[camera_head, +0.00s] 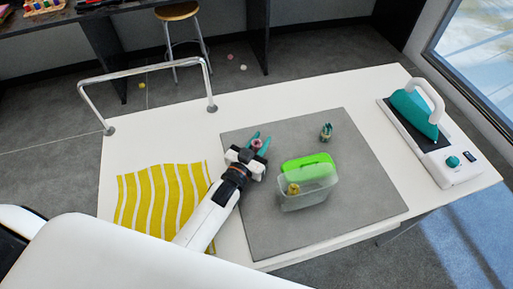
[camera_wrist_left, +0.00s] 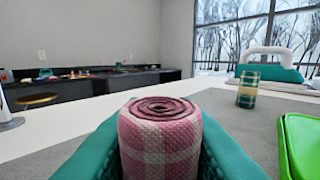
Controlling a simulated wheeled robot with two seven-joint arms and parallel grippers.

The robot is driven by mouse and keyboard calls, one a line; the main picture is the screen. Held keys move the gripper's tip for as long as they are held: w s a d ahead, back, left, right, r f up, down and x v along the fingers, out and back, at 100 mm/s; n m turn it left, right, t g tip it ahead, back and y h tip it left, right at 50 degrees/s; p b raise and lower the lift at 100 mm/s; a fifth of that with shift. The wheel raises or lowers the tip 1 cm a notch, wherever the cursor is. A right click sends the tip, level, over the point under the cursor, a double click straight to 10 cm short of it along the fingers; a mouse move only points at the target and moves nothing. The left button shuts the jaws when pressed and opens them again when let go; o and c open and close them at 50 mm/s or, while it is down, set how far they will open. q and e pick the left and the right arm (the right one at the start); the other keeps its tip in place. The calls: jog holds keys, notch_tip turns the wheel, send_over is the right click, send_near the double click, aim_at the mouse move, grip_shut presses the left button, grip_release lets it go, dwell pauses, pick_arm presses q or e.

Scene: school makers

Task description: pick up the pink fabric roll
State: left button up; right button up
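The pink fabric roll (camera_head: 257,144) is upright between the teal fingers of my left gripper (camera_head: 259,143). In the left wrist view the roll (camera_wrist_left: 160,140) has a pink and white check with a spiral top, and a finger lies close against it on each side. My left gripper looks shut on it, over the back left part of the grey mat (camera_head: 320,225). The roll's lower end is hidden, so I cannot tell whether it touches the mat. My right gripper is not in view.
A clear box with a green lid (camera_head: 307,164) holds a yellowish roll (camera_head: 293,189). A green plaid roll (camera_head: 326,132) stands behind it. A teal iron (camera_head: 414,112) is at right, yellow striped fabric (camera_head: 160,198) at left. A metal rail (camera_head: 145,73) lines the back left edge.

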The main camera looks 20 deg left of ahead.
pick_arm(q)
jog(key=shift+c, duration=1.4)
jog(key=shift+r, duration=0.1)
